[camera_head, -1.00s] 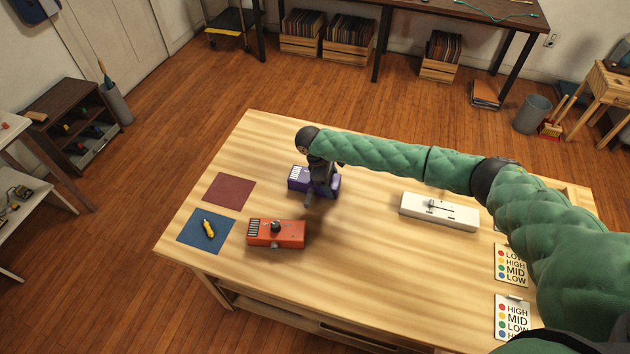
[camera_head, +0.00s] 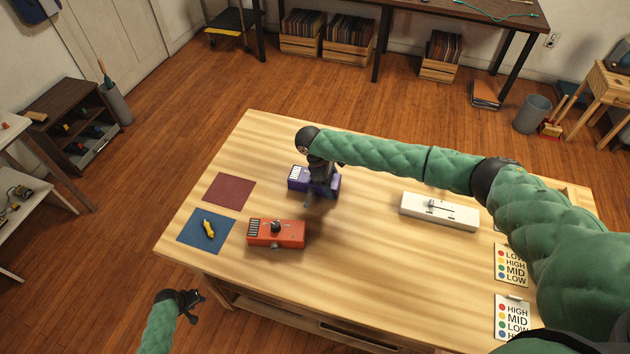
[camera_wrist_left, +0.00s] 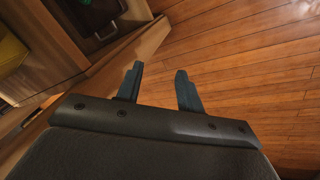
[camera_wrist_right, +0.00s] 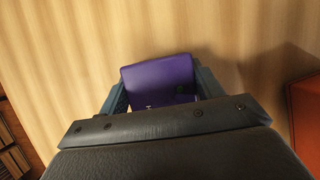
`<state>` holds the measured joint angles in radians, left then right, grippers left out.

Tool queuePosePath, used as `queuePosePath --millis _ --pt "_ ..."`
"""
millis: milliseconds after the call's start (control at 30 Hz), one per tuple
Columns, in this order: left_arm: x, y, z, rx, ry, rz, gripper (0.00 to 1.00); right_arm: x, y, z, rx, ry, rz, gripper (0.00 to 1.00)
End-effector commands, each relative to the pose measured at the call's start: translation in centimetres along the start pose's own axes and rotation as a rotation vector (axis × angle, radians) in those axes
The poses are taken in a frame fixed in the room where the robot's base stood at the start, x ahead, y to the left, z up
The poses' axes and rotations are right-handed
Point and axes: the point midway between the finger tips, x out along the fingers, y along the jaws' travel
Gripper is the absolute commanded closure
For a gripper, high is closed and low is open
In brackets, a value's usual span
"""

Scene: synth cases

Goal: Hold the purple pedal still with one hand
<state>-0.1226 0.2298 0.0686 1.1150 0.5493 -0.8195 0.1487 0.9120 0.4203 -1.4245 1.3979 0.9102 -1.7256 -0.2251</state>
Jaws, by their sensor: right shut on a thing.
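The purple pedal (camera_head: 327,187) stands on the wooden table, left of its middle. My right gripper (camera_head: 315,197) reaches over it from the right and is shut on it. In the right wrist view the purple pedal (camera_wrist_right: 160,80) sits between the two fingers, one on each side; part of it is hidden behind the gripper body. My left gripper (camera_head: 194,305) is off the table's front left edge, low in the head view. In the left wrist view its two fingers (camera_wrist_left: 158,85) are apart with nothing between them.
An orange pedal (camera_head: 290,235) is just in front of the purple one. A red mat (camera_head: 229,190) and a blue mat (camera_head: 190,235) with a yellow tool (camera_head: 208,228) lie at left. A white device (camera_head: 450,215) and label cards (camera_head: 511,265) are at right. The table's front middle is clear.

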Motion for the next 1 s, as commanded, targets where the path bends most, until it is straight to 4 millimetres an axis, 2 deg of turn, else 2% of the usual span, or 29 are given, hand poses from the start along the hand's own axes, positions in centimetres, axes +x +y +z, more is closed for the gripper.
queuePosePath --millis 33,300,667,1000 --pt "-0.9 0.3 -2.1 -0.027 0.015 0.019 0.63 0.0 0.0 0.0 0.0 0.0 0.0 0.62" --pt "-6.0 1.8 -11.6 -0.164 0.085 0.123 0.63 0.0 0.0 0.0 0.0 0.0 0.0 0.62" --pt "-14.0 3.8 -23.3 -0.308 0.208 0.268 0.63 0.0 0.0 0.0 0.0 0.0 0.0 0.62" --pt "-22.9 5.9 -33.3 -0.418 0.335 0.417 0.63 0.0 0.0 0.0 0.0 0.0 0.0 0.62"
